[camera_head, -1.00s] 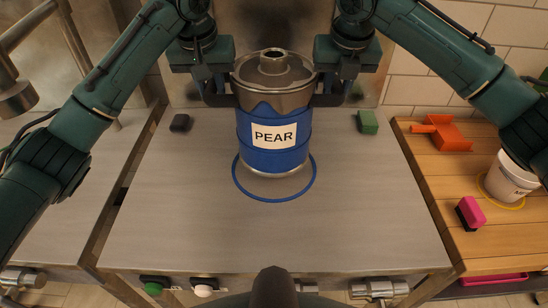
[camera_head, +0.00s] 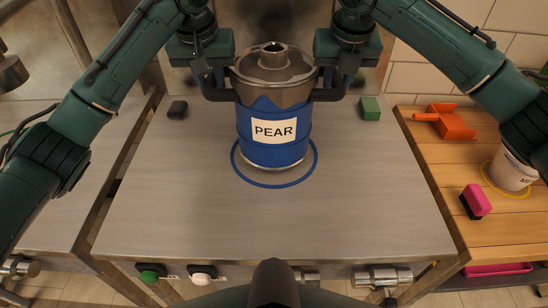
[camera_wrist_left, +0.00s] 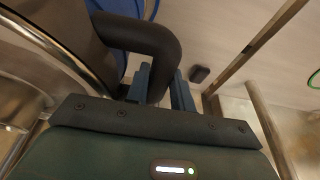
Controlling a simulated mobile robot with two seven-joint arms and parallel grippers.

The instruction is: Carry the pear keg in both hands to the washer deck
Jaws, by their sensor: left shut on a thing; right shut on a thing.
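The pear keg (camera_head: 273,148) is a blue steel drum with a silver top and a white "PEAR" label, upright in the head view. My left gripper (camera_head: 215,85) is shut on its left dark handle, and my right gripper (camera_head: 334,86) is shut on its right one. In the left wrist view the fingers close around the dark handle (camera_wrist_left: 158,45). The keg is over a blue ring (camera_head: 274,187) marked on the steel deck (camera_head: 210,225). Its base sits inside the ring's outline; I cannot tell whether it touches the deck.
A black block (camera_head: 177,110) and a green block (camera_head: 370,108) lie toward the deck's back. At right, a wooden counter (camera_head: 440,185) holds an orange tool (camera_head: 452,122), a white tub (camera_head: 512,172) and a pink-and-black block (camera_head: 476,201). The deck's front is clear.

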